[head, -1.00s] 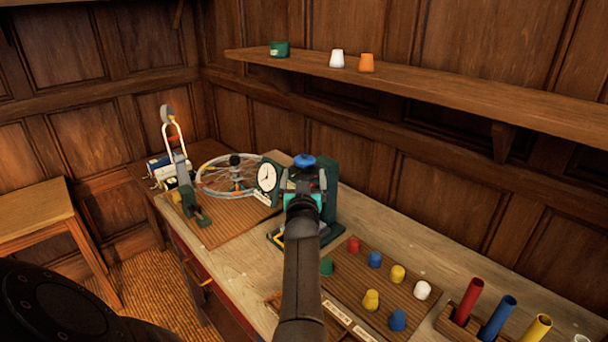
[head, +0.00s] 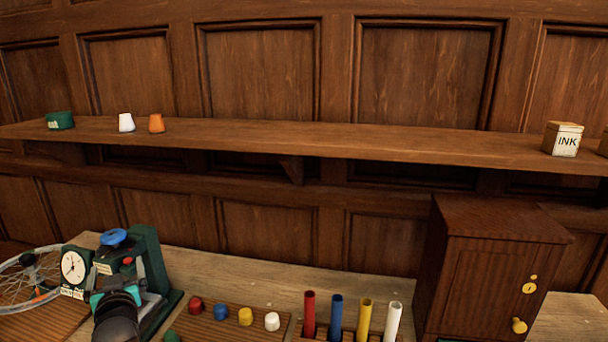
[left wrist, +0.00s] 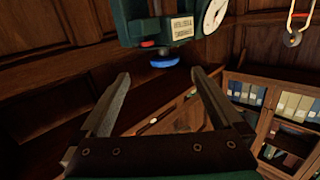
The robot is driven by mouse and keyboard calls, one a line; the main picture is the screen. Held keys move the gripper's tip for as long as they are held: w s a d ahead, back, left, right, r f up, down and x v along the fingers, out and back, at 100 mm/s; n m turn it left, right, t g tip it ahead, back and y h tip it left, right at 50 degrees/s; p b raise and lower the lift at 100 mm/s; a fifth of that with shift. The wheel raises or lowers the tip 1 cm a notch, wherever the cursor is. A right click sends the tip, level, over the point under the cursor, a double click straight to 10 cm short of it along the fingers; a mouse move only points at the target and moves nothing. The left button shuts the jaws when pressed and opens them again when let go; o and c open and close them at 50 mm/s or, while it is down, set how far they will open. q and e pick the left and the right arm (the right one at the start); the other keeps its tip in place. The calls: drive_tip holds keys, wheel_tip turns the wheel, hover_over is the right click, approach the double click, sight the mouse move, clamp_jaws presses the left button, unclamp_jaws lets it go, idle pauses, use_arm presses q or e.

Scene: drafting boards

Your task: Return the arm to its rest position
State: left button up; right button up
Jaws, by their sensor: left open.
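My left gripper (head: 121,270) is at the lower left of the head view, in front of a green machine (head: 149,255) with a blue knob (head: 114,237) on top and a clock dial (head: 73,267) at its side. The gripper is open and no object shows held in it. In the left wrist view the two fingers (left wrist: 161,76) stand apart, with the blue knob (left wrist: 165,61) and the green machine's body (left wrist: 133,28) beyond the tips. Whether a finger touches the machine I cannot tell. My right gripper is not in view.
Coloured caps, such as a red one (head: 195,305), stand right of the machine, then upright coloured tubes (head: 336,315) and a wooden cabinet (head: 490,270). A spoked wheel (head: 30,282) lies left. A long wall shelf (head: 350,145) runs above, bearing an ink box (head: 563,139).

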use_arm(q)
drive_tip(key=s+d+f+m+g+h, duration=0.2)
drive_tip(key=s+d+f+m+h, duration=0.15)
drive_tip(key=s+d+f, duration=0.4)
drive_tip(key=s+d+f+m+g+h, duration=0.3)
drive_tip(key=s+d+f+h, duration=0.1)
drive_tip(key=s+d, duration=0.5)
drive_tip(key=s+d+f+m+g+h, duration=0.25)
drive_tip(key=s+d+g, duration=0.25)
drive_tip(key=s+d, duration=1)
wheel_tip(320, 180, down, 28)
drive_tip(key=s+a+f+g+b, duration=0.1)
drive_tip(key=s+a+b, duration=0.15)
drive_tip(key=b, duration=0.45)
drive_tip(key=s+a+f+g+b, duration=0.1)
drive_tip(key=s+f+b, duration=0.2)
drive_tip(key=s+f, duration=0.5)
drive_tip(key=s+a+f+b, duration=0.1)
drive_tip(key=s+f+b, duration=0.3)
drive_tip(key=s+f, duration=0.4)
wheel_tip(320, 180, down, 5)
drive_tip(key=shift+a+r+g, duration=0.1)
drive_tip(key=shift+a+g, duration=0.1)
drive_tip(key=shift+g, duration=0.2)
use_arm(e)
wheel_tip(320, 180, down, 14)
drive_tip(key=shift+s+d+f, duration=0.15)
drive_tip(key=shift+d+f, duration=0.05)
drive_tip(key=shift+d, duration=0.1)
